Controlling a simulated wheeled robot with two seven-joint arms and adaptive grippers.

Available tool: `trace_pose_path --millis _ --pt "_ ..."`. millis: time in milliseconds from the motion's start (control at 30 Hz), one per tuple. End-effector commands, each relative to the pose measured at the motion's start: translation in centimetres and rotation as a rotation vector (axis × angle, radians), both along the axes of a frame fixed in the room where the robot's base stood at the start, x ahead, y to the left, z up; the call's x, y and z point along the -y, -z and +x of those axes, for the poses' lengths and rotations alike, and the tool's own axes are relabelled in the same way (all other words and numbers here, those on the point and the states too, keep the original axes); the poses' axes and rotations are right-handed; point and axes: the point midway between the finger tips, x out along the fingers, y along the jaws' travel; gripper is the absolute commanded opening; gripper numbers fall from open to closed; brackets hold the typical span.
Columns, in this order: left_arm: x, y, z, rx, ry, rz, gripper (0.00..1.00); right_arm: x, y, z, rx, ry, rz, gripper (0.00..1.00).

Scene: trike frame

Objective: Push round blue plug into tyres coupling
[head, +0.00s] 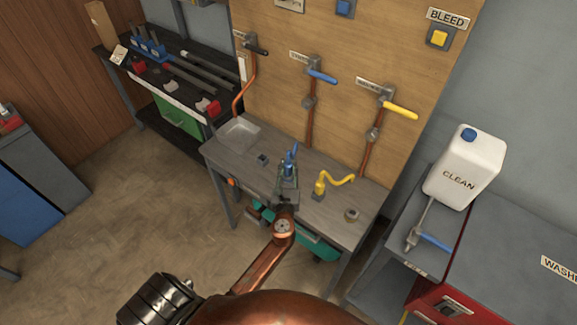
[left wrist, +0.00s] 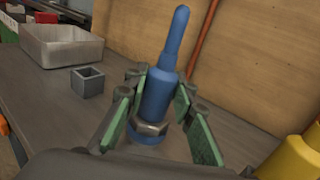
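The round blue plug (left wrist: 157,92) stands upright between the green finger pads of my left gripper (left wrist: 158,100) in the left wrist view. It has a thin tapered top and a grey hex collar low down. The pads appear shut on it from both sides. In the head view the plug (head: 290,158) shows just above my left gripper (head: 287,186), over the workbench.
On the bench (head: 330,225) are a grey tray (head: 239,133), a small square holder (head: 262,159), a yellow hooked piece (head: 322,187) and a round grey part (head: 351,215). The right pipe has a yellow handle (head: 399,111). A white CLEAN canister (head: 467,168) stands right.

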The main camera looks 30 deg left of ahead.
Motion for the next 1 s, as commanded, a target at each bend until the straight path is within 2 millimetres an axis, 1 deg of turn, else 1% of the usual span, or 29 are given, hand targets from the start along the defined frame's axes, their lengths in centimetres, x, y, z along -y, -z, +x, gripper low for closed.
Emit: trace_pose_path --millis 33,267,500,600,667,767,1000 --pt "0.0 -0.1 0.0 0.001 0.0 0.0 0.27 0.0 0.0 0.0 0.0 0.0 0.0 0.0" --pt "0.0 -0.1 0.0 0.001 0.0 0.0 0.43 0.1 -0.1 0.0 0.0 0.0 -0.001 0.0" --pt "0.0 -0.1 0.0 0.0 0.0 0.0 0.43 0.5 -0.1 0.0 0.0 -0.002 -0.005 0.0" --pt "0.2 0.0 -0.4 -0.001 0.0 0.0 0.43 0.6 -0.1 0.0 0.0 -0.003 -0.006 0.0" --pt "0.5 0.0 -0.9 -0.001 0.0 0.0 0.43 0.5 -0.1 0.0 0.0 -0.002 -0.005 0.0" --pt "1.2 0.0 -2.3 -0.002 -0.001 -0.001 0.43 0.4 -0.1 0.0 0.0 -0.002 -0.004 0.0" --pt "3.7 0.0 -6.7 -0.002 -0.001 0.0 0.43 0.3 -0.1 0.0 0.0 -0.001 -0.003 0.0"
